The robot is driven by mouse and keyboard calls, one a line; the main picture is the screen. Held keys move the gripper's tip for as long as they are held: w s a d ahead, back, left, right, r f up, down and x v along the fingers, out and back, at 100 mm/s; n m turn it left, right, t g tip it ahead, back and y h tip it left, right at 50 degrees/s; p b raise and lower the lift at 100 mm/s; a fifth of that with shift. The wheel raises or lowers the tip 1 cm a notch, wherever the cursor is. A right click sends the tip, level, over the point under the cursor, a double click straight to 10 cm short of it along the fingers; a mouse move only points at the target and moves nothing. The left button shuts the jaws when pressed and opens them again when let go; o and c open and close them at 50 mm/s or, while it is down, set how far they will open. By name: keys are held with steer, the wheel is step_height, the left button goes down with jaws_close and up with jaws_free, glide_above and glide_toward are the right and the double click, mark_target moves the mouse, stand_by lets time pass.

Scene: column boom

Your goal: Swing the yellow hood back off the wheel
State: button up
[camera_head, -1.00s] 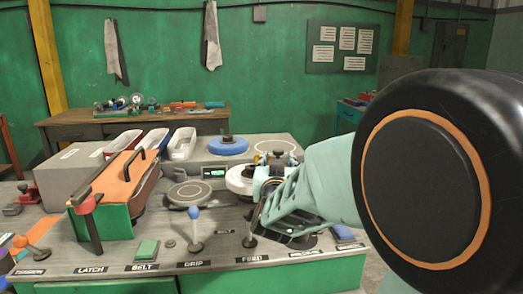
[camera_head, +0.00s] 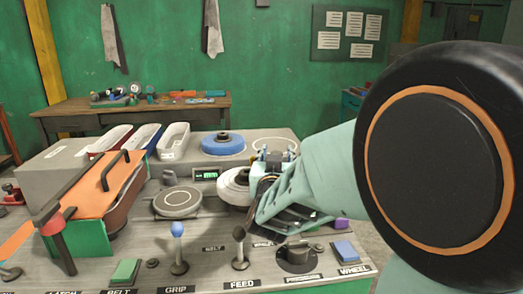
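The pale grey wheel (camera_head: 234,187) stands right of the round grey plate, its right side hidden by my gripper. I cannot make out the yellow hood as a whole. A small yellow-tan patch shows between the wheel and my gripper and may be part of it. My teal gripper (camera_head: 268,203) reaches in from the right, close against the wheel's right side. Its fingertips are largely hidden, so I cannot tell whether it touches or holds anything.
Levers with blue (camera_head: 177,229) and dark (camera_head: 239,234) knobs stand in front of the wheel. A dark knob (camera_head: 297,254) and blue button (camera_head: 345,250) lie to the right. An orange-lidded green box (camera_head: 90,240) stands left, a blue disc (camera_head: 223,143) behind.

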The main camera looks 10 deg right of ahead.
jaws_close()
stand_by(0.3)
